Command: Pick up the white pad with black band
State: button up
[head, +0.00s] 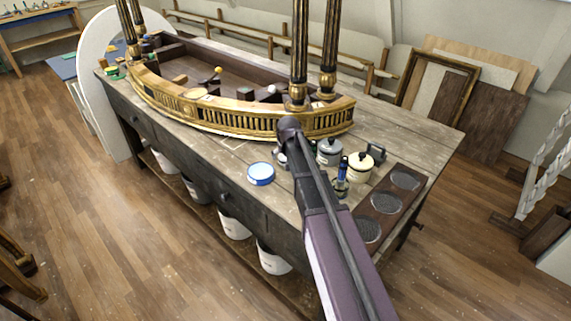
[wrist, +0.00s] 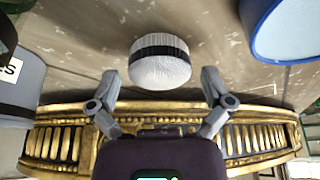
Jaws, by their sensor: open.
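The white pad with black band (wrist: 160,70) lies on the worn tabletop in the wrist view, just beyond the tips of my gripper. It is round and ribbed, with a dark band across it. My gripper (wrist: 160,75) is open, with one finger on each side of the pad's near edge and nothing held. In the head view I cannot make out the pad; my arm covers that part of the table.
A gilt balustrade (head: 230,115) stands close to my gripper. A blue-rimmed round lid (head: 261,173) lies to the left of my arm. A grey pot (head: 329,152), a cream pot (head: 360,166) and a blue bottle (head: 343,169) stand to its right. Bare wood shows at the front left.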

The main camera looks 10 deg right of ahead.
jog(key=shift+w+f, duration=0.15)
jog(key=shift+f, duration=0.35)
jog(key=c, duration=0.8)
